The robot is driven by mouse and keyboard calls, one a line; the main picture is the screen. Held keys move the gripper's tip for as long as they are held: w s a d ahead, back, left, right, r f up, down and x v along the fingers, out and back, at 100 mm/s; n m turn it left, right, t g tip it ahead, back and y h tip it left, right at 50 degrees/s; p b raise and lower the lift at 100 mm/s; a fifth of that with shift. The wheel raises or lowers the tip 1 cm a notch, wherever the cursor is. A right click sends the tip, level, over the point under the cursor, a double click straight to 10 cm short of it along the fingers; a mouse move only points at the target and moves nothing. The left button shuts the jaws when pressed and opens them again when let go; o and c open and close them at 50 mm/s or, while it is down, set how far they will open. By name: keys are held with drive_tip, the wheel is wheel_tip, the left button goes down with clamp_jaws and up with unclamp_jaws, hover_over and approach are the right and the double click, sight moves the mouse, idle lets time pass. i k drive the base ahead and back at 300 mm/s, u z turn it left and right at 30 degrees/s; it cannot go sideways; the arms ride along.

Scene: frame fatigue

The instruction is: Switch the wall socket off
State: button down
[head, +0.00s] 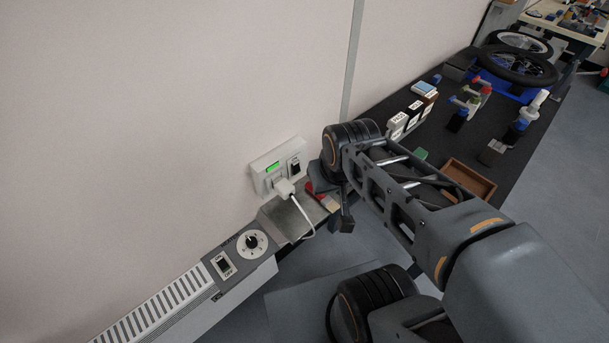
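The wall socket (258,182) is a white plate on the pale wall, left of my arm. It has a green lit strip (272,167) and a dark rocker switch (295,166) on its right part. A white plug (284,188) sits in its lower part, with a white cable hanging down. My gripper (343,222) points down, to the right of and below the socket, apart from it. My arm links partly hide it, and I cannot tell whether its fingers are open or shut.
A white heater (165,305) with a dial and rocker switch runs along the wall at lower left. A grey ledge (283,220) lies under the socket, with a red-handled brush (322,197) beside it. A dark bench (450,145) with bottles, a wooden tray (468,180) and wheels extends right.

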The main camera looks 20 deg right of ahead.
sight(296, 166)
drive_tip(key=k, duration=0.4)
drive_tip(key=u, duration=0.85)
drive_tip(key=i, duration=0.7)
drive_tip(key=z, duration=0.35)
